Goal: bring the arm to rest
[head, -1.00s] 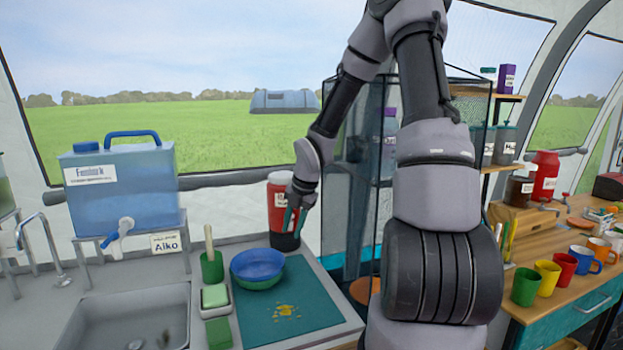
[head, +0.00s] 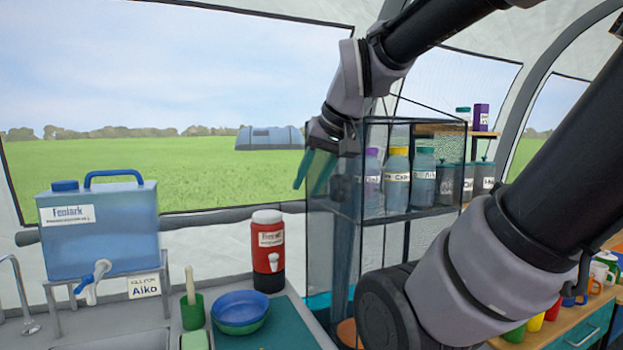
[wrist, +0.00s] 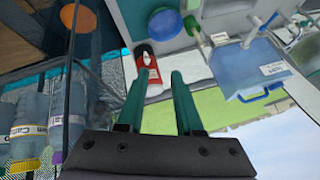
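My gripper (head: 309,178) is raised in front of the mesh-sided shelf unit (head: 335,235), up and to the right of the counter. Its two green fingers also show in the wrist view (wrist: 160,75), apart with nothing between them. The gripper is open and empty. My arm reaches across the right side of the head view and hides part of the shelves and the side table behind it.
A red drinks dispenser (head: 268,255), a blue bowl (head: 240,310) and a blue water tank (head: 100,230) stand on the counter. Labelled jars (head: 397,180) fill the mesh shelf close behind the gripper. Coloured mugs (head: 553,310) stand at right.

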